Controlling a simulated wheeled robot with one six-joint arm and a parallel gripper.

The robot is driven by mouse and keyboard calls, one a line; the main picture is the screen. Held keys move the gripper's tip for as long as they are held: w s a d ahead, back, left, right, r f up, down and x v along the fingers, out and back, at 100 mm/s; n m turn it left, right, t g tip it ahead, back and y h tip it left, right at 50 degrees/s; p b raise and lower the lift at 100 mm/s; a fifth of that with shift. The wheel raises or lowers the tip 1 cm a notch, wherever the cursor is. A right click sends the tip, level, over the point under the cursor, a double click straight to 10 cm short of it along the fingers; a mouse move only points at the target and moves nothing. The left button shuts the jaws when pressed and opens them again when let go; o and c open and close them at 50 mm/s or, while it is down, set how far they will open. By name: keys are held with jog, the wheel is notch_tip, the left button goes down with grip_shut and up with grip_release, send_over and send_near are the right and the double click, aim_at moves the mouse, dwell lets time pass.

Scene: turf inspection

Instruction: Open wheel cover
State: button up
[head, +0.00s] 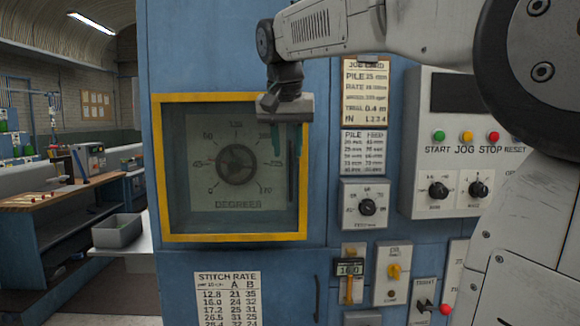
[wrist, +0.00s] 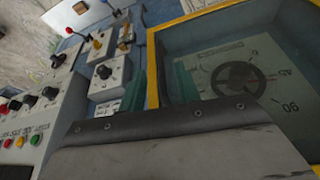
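The wheel cover (head: 172,237) is a clear pane in a yellow frame on the blue machine, and it looks closed. Behind it is a round dark wheel (head: 237,164) on a dial plate marked DEGREES. A dark vertical handle (head: 291,178) is near the cover's right edge. My gripper (head: 287,142) is in front of the cover's upper right, its teal fingers spread with a gap, just above or in front of the handle. The exact depth is unclear. In the wrist view, the yellow frame (wrist: 152,70) and wheel (wrist: 238,78) show tilted; the gripper body hides the lower part.
Right of the cover are a dial box (head: 367,205), a yellow lever gauge (head: 350,268) and a control box (head: 440,150) with coloured buttons. A stitch rate card (head: 227,298) is below. At left are a grey bin (head: 117,232) and a workbench (head: 50,200).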

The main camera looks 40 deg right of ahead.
aim_at(291, 160)
jog(key=shift+w+d+r+m, duration=0.3)
jog(key=shift+w+d+r, duration=0.25)
jog(key=shift+w+d, duration=0.3)
jog(key=x, duration=0.7)
jog(key=shift+f, duration=0.1)
grip_shut()
